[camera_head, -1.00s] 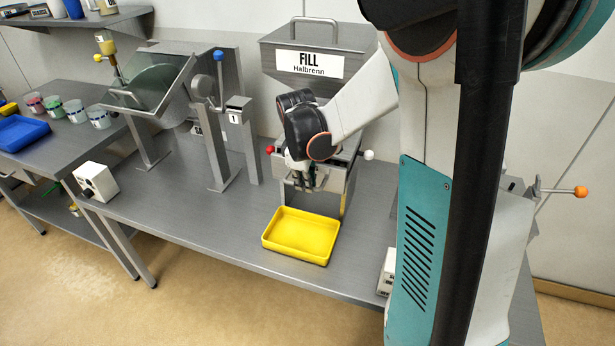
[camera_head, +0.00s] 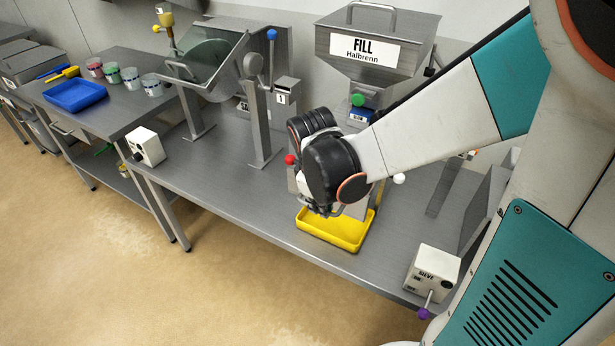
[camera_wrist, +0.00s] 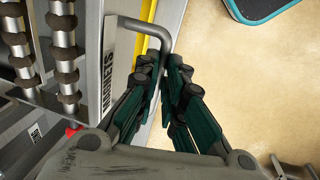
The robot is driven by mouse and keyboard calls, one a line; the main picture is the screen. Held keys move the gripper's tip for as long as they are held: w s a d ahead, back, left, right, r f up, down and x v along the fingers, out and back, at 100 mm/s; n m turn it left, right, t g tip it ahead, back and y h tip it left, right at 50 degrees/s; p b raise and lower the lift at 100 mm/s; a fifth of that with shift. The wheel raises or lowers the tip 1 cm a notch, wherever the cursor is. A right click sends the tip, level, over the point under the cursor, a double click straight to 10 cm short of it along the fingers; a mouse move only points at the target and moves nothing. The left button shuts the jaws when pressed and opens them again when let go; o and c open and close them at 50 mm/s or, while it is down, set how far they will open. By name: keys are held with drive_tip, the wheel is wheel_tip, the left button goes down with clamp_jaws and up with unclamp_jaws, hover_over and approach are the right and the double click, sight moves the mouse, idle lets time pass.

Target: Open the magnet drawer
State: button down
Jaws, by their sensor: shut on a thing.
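The magnet drawer's front plate (camera_wrist: 92,95) shows in the wrist view, with a label that reads as magnets. Its grey bent bar handle (camera_wrist: 143,28) runs between my fingers. My gripper (camera_wrist: 166,80) is shut on this handle. Metal rods with dark rings (camera_wrist: 65,50) lie exposed behind the front plate, so the drawer stands at least partly pulled out. In the head view my gripper (camera_head: 326,209) is low in front of the fill hopper's stand, above the yellow tray; my wrist hides most of the drawer there.
The yellow tray (camera_head: 338,233) lies on the grey bench below my gripper. The fill hopper (camera_head: 370,48) is above and behind. A white sieve control box (camera_head: 432,272) stands at the right front. A red knob (camera_head: 290,159) is left of my wrist. Bare bench (camera_head: 225,175) lies to the left.

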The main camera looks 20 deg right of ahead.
drive_tip(key=c, duration=1.7)
unclamp_jaws()
drive_tip(key=r, duration=0.4)
drive_tip(key=s+a+r, duration=0.1)
drive_tip(key=r, duration=0.2)
drive_tip(key=a+r, duration=0.1)
drive_tip(key=r, duration=0.3)
drive_tip(key=shift+s+r, duration=0.3)
drive_tip(key=shift+r, duration=0.05)
drive_tip(key=shift+s+a+r+m+t+y, duration=0.3)
drive_tip(key=shift+s+m+t, duration=0.65)
drive_tip(key=shift+s+m, duration=0.3)
drive_tip(key=shift+s+a+r+m+t+y, duration=0.25)
drive_tip(key=shift+s+a+m+t+y, duration=0.1)
drive_tip(key=shift+s+m+t, duration=0.8)
drive_tip(key=shift+s+a+r+m+t+y, duration=0.3)
drive_tip(key=shift+s+m+t, duration=0.5)
drive_tip(key=shift+s+m, duration=0.6)
